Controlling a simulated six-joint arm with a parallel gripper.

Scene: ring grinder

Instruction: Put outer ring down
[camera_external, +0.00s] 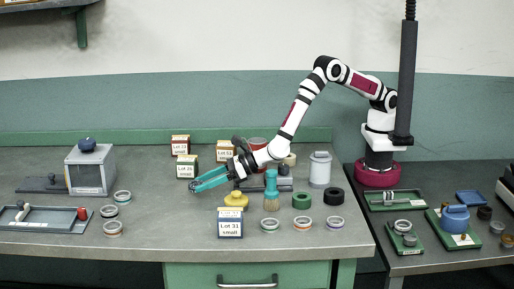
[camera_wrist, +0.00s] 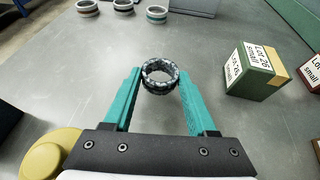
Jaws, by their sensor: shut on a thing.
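My gripper (camera_external: 210,180) reaches out to the left over the middle of the bench in the external view. Its teal fingers also show in the wrist view (camera_wrist: 160,82). They are shut on a dark, speckled ring (camera_wrist: 146,86), the outer ring, held between the fingertips. The ring is too small to make out clearly in the external view. It appears to be above the grey bench top (camera_external: 165,215), but its exact height cannot be told.
Several rings (camera_external: 122,196) stand at the left, beside a grey tray (camera_external: 45,217). A box labelled Lot 31 (camera_external: 230,223) and a yellow pot (camera_external: 236,199) are in front of the gripper. A green box (camera_wrist: 257,72) is to its right in the wrist view. Bench is bare left of the gripper.

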